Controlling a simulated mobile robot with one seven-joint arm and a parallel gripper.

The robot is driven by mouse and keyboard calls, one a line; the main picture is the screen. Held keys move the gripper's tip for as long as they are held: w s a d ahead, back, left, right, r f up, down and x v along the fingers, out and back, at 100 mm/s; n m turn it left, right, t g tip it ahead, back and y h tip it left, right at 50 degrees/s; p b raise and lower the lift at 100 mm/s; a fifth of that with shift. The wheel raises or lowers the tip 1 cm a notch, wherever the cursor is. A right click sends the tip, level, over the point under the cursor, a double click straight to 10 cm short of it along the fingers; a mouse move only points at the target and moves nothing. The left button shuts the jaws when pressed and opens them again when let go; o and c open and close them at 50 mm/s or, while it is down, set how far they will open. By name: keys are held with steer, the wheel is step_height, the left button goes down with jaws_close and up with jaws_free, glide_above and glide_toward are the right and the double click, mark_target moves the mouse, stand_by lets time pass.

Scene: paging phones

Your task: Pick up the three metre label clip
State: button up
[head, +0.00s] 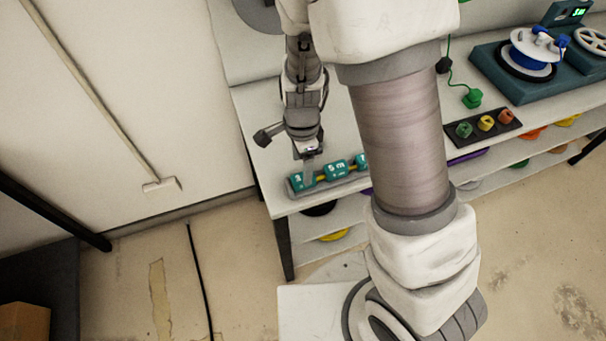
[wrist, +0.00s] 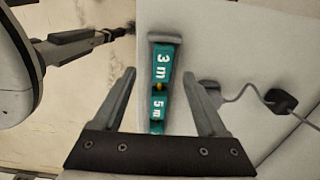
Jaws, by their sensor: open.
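The three metre label clip (wrist: 162,66) is a teal block marked "3 m" at the far end of a grey holder in the wrist view. In the head view the clip (head: 299,181) is at the left end of the row, partly hidden by my gripper. A "5 m" clip (wrist: 157,107) sits beside it, with yellow showing between them. My gripper (wrist: 164,75) is open, with one finger on each side of the row and nothing held. In the head view my gripper (head: 309,170) points down at the left end of the row.
The grey holder (wrist: 152,40) lies near the left edge of the white table (head: 268,185). A black plug with a cable (wrist: 278,100) lies to the right in the wrist view. A dark tray (head: 462,139) holds coloured blocks farther right.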

steer(key=shift+w+d+f+b, duration=0.15)
steer(key=shift+f+b, duration=0.15)
steer(key=shift+f, duration=1.45)
steer(key=shift+w+d+f+b, duration=0.15)
steer(key=shift+f+b, duration=0.1)
steer(key=shift+f, duration=1.5)
steer(key=shift+a, duration=0.1)
jaws_close()
